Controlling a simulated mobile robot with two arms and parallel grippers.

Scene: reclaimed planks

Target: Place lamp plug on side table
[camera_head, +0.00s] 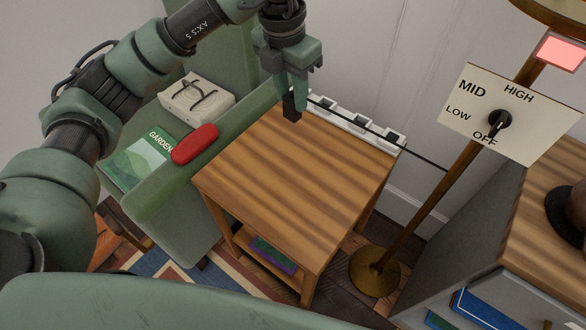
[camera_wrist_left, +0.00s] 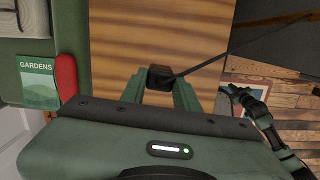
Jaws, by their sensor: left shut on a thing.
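The lamp plug (camera_head: 291,106) is a small black block with a dark cord. My left gripper (camera_head: 289,92) is shut on it, over the far left corner of the wooden side table (camera_head: 290,185). The left wrist view shows the plug (camera_wrist_left: 160,77) between the fingertips, with striped table wood (camera_wrist_left: 120,45) behind it. The cord runs off to the right. I cannot tell whether the plug touches the tabletop.
A white power strip (camera_head: 350,121) lies along the table's far edge. A green sofa with a red cushioned object (camera_head: 195,144), a GARDENS magazine (camera_head: 140,160) and a cream box (camera_head: 197,98) is left. The lamp pole (camera_head: 430,205) stands right. The tabletop is clear.

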